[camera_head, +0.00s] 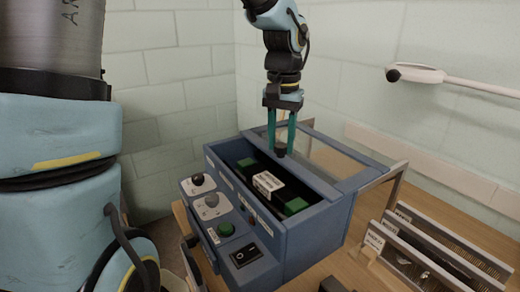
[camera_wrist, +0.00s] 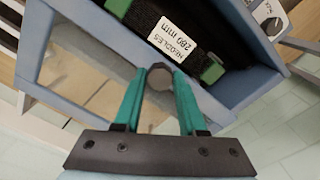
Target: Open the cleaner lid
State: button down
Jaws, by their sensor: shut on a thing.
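The blue cleaner (camera_head: 318,235) is a box with a control panel on its left side. Its lid (camera_head: 365,178) is a blue frame with a clear pane, over the far right part of the cleaner and reaching past the box; it also shows in the wrist view (camera_wrist: 33,55). The near left part of the box is uncovered. My gripper (camera_head: 280,150) points down with teal fingers, shut on a dark round lid knob (camera_wrist: 160,78) on the frame's edge. Inside the opening lies a dark piece with green ends and a white label reading "NEEDLES 280 mm" (camera_head: 268,184).
The panel carries knobs, a green button (camera_head: 226,229) and a black switch (camera_head: 246,255). Racks with rows of thin parts (camera_head: 440,250) stand on the wooden table to the right. A white arm-like fixture (camera_head: 455,82) is on the wall.

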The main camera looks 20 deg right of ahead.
aim_at(300, 150)
jog(key=d, duration=0.2)
jog(key=w+d, duration=0.1)
jog(key=d, duration=0.3)
jog(key=shift+w, duration=0.4)
jog(key=shift+c, duration=2.4)
grip_release()
notch_tip(300, 150, up, 11)
jog(key=b, duration=0.1)
jog(key=shift+b, duration=0.4)
jog(key=shift+f, duration=0.1)
